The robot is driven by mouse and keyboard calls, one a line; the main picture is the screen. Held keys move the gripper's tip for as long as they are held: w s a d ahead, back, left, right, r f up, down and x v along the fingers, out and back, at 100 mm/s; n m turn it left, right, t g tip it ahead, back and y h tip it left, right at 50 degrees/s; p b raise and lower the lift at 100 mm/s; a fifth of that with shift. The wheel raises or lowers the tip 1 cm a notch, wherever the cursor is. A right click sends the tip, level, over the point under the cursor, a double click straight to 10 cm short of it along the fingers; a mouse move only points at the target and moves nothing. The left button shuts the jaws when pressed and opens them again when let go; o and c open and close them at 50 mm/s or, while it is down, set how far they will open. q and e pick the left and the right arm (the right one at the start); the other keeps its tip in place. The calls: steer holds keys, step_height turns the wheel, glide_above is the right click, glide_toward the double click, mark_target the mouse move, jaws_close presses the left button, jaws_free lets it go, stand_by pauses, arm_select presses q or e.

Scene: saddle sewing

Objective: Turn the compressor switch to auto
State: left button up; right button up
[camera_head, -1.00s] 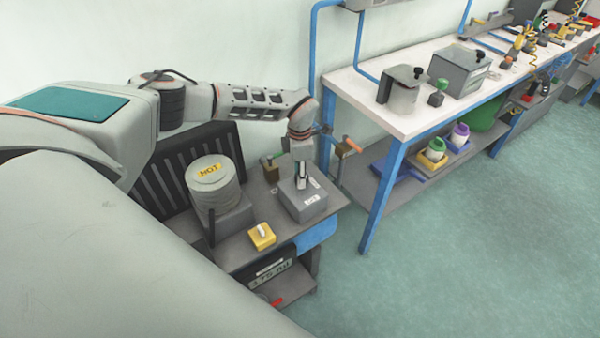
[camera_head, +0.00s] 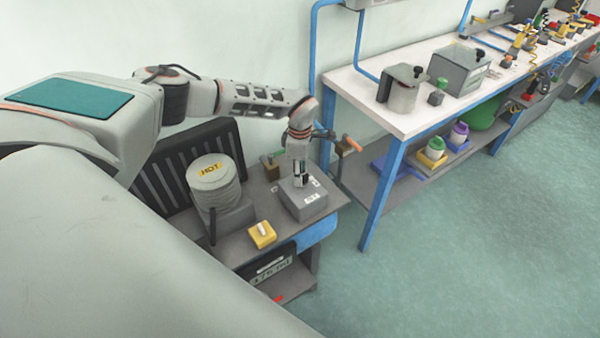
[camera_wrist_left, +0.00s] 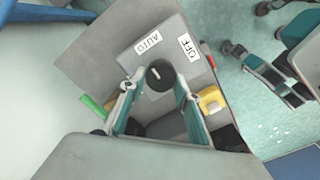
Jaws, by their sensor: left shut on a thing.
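The compressor switch is a grey box (camera_head: 305,204) on the dark bench top, with a black round knob (camera_wrist_left: 160,75) bearing a white mark. White labels read AUTO (camera_wrist_left: 149,42) and OFF (camera_wrist_left: 188,47). My left gripper (camera_head: 301,182) comes down onto the box from above. In the left wrist view its teal-padded fingers (camera_wrist_left: 157,88) are shut on the knob, one on each side. Which label the mark points to is hard to tell. My right gripper (camera_wrist_left: 250,28) shows at the upper right of the left wrist view, fingers apart, over the floor.
A grey cylinder marked HOT (camera_head: 212,188) stands left of the switch box. A yellow box with a white lever (camera_head: 262,236) is in front. A small green-handled valve (camera_head: 271,168) sits behind. A white-topped workbench (camera_head: 400,120) stands to the right, with open floor before it.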

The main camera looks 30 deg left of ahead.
arm_select(q)
steer(key=o, duration=1.1)
step_height(320, 180, up, 12)
stand_by(0.4)
